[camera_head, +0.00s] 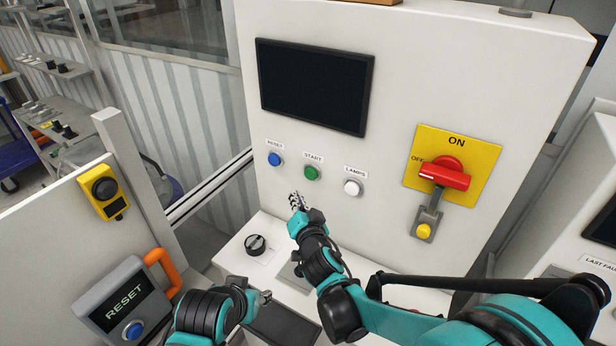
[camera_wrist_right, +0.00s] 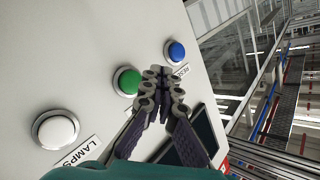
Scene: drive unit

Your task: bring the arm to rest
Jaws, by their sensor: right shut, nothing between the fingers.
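My right gripper (camera_head: 297,201) is shut and empty in front of the white cabinet panel, just below the green START button (camera_head: 311,173). In the right wrist view its closed fingers (camera_wrist_right: 160,80) show beside the green button (camera_wrist_right: 127,81). I cannot tell whether they touch the panel. My right arm reaches in from the lower right. My left gripper (camera_head: 264,297) is low at the bottom of the head view, small and partly seen; its jaws cannot be made out.
A blue RESET button (camera_head: 274,159) and a white LAMPS button (camera_head: 352,187) flank the green one. A dark screen (camera_head: 314,86) is above. A red rotary switch (camera_head: 444,173) on a yellow plate is at right. A black knob (camera_head: 256,244) sits on the ledge. A RESET box (camera_head: 124,302) stands lower left.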

